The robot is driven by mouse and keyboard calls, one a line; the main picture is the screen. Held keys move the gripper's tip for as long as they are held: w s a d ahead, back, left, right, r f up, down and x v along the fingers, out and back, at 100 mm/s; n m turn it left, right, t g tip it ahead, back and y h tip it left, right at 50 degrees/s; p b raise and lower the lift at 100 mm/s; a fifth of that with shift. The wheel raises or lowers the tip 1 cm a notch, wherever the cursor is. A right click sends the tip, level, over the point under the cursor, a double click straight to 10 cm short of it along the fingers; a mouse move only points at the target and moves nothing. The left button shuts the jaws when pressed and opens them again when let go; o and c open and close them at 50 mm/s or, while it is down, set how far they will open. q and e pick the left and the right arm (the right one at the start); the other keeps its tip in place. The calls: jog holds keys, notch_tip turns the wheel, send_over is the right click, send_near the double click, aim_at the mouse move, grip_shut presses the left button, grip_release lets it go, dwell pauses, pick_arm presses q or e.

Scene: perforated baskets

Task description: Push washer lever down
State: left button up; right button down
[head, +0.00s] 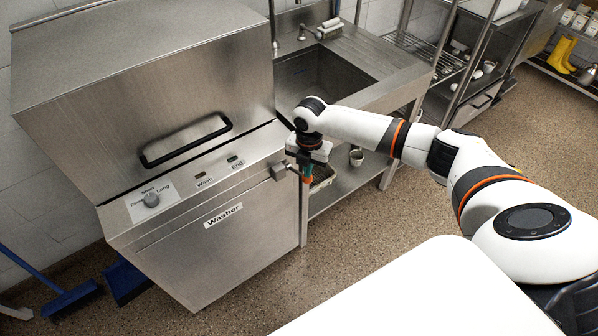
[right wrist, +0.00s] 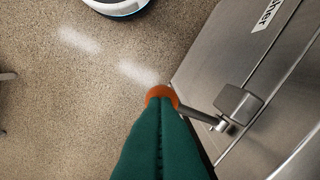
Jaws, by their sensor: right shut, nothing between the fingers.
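The steel washer (head: 190,250) stands at the left of the head view, with its slanted hood closed down over the front. Its lever (head: 279,170) sticks out from the right front corner as a grey block and rod. In the right wrist view the lever's block (right wrist: 238,104) and rod run to an orange end (right wrist: 162,93). My right gripper (head: 306,178) is shut and empty, its green fingers pointing down at the lever's end. In the right wrist view the fingertips (right wrist: 160,105) overlap the orange end; I cannot tell if they touch. My left gripper is out of view.
A steel sink (head: 325,80) adjoins the washer, with a lower shelf (head: 345,185) holding a cup (head: 356,157). A blue broom (head: 70,298) lies at the left. The floor before the washer is clear. Shelving (head: 480,75) stands at the back right.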

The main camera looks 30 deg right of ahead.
aim_at(308, 183)
jog(key=shift+s+f+b, duration=0.1)
jog(key=shift+f+b, duration=1.6)
jog(key=shift+f, duration=1.6)
jog(key=shift+r, duration=0.1)
notch_tip(308, 183, up, 12)
jog(key=p, duration=1.1)
jog(key=shift+p, duration=0.35)
